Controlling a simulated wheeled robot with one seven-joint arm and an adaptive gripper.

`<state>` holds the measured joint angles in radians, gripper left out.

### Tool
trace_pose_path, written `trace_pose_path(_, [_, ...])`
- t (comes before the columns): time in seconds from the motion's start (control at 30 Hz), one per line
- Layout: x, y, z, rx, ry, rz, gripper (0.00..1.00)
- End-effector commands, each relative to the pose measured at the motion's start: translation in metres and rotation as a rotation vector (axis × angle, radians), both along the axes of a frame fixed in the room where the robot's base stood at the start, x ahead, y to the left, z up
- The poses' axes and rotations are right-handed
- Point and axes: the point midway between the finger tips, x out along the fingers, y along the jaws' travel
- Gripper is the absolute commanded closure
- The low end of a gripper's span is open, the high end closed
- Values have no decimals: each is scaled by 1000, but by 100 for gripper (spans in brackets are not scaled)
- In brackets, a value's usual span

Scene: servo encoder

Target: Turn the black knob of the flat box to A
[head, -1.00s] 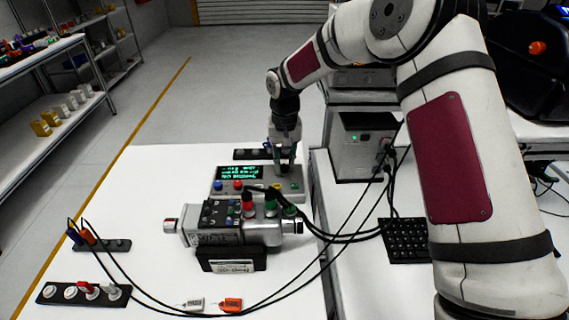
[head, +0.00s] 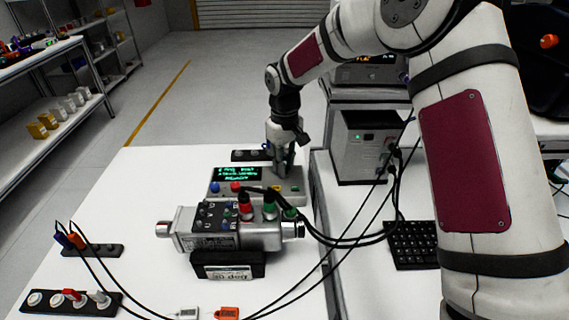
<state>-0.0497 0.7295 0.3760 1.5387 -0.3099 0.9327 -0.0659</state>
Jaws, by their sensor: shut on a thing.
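The flat grey box (head: 215,187) lies on the white table behind the servo motor. Its dark screen (head: 238,174) shows green text, too small to read. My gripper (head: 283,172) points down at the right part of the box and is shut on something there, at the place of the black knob. The fingers hide the knob, so its pointer and the letter A cannot be seen.
A silver servo motor (head: 262,238) with red and green plugs stands in front of the box on a black stand (head: 205,264). Black cables run right. Connector strips (head: 107,250) lie at left, tags (head: 227,313) in front. A grey case (head: 345,160) stands at right.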

Motion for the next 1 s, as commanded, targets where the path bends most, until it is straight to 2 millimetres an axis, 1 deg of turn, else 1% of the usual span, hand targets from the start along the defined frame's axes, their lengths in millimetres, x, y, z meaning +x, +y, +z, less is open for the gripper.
trace_pose_path(0.33, [0, 1, 0, 2, -1, 4, 100])
trace_pose_path(0.37, [0, 1, 0, 2, -1, 3, 78])
trace_pose_path(0.4, [0, 1, 0, 2, -1, 3, 69])
trace_pose_path(0.43, [0, 1, 0, 2, -1, 3, 62])
trace_pose_path(0.47, [0, 1, 0, 1, 0, 3, 60])
trace_pose_path(0.8, [0, 0, 3, 1, -1, 2, 60])
trace_pose_path(0.87, [0, 1, 7, 1, -2, 2, 60])
trace_pose_path(1.0, [1, 1, 29, 1, -4, 1, 60])
